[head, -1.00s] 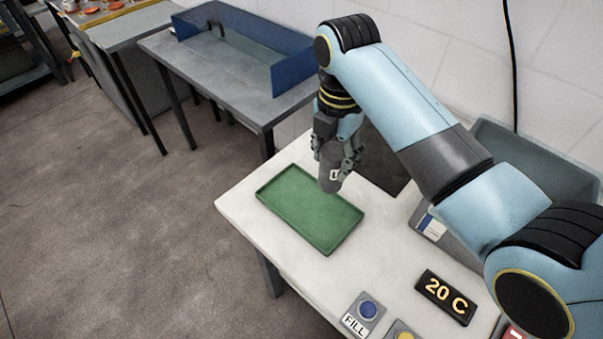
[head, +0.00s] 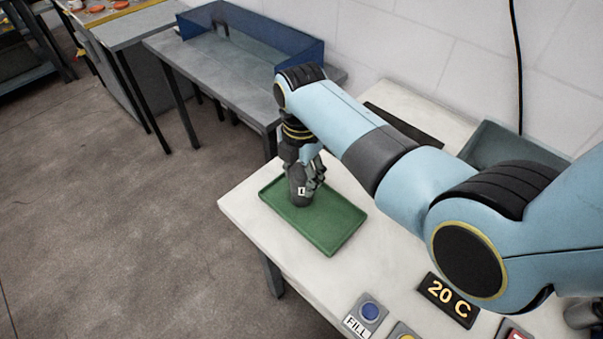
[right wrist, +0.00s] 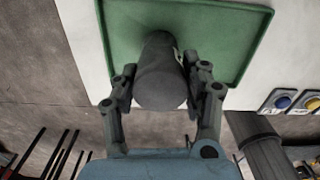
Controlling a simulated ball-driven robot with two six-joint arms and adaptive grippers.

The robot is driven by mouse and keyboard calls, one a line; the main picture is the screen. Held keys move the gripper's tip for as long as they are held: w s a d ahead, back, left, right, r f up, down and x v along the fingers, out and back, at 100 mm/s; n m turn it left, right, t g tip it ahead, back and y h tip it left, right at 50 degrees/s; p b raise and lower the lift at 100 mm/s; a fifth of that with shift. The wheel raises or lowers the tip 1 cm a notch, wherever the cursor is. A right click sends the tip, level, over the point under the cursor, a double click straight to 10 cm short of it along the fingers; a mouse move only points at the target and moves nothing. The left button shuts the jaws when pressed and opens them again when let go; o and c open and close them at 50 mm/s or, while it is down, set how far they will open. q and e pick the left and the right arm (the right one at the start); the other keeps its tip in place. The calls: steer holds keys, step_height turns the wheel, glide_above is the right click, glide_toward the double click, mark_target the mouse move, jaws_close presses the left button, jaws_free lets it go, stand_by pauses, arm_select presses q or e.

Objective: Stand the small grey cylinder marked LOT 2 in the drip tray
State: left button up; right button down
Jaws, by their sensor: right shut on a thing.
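The grey cylinder (head: 299,192) with a small white label is held upright by my right gripper (head: 306,178). The label's full text is too small to read. The cylinder is over the green drip tray (head: 335,231), near its far left end; I cannot tell whether its base touches the tray floor. In the right wrist view the cylinder (right wrist: 160,75) sits between the two fingers of the gripper (right wrist: 160,88), with the green tray (right wrist: 215,30) beyond it. The rest of the tray is empty. My left gripper is not in view.
The tray lies on a white table (head: 243,212). A FILL button box (head: 366,314) and a "20 C" display (head: 447,299) stand near the front right. A grey bin (head: 510,150) is at the back right. A grey table with a blue guard (head: 290,52) stands behind.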

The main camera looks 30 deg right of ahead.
steer(key=c, duration=0.6)
jaws_free()
steer(key=shift+f, duration=0.1)
step_height(320, 180, up, 12)
steer(key=shift+r+p, duration=0.15)
steer(key=shift+p, duration=0.15)
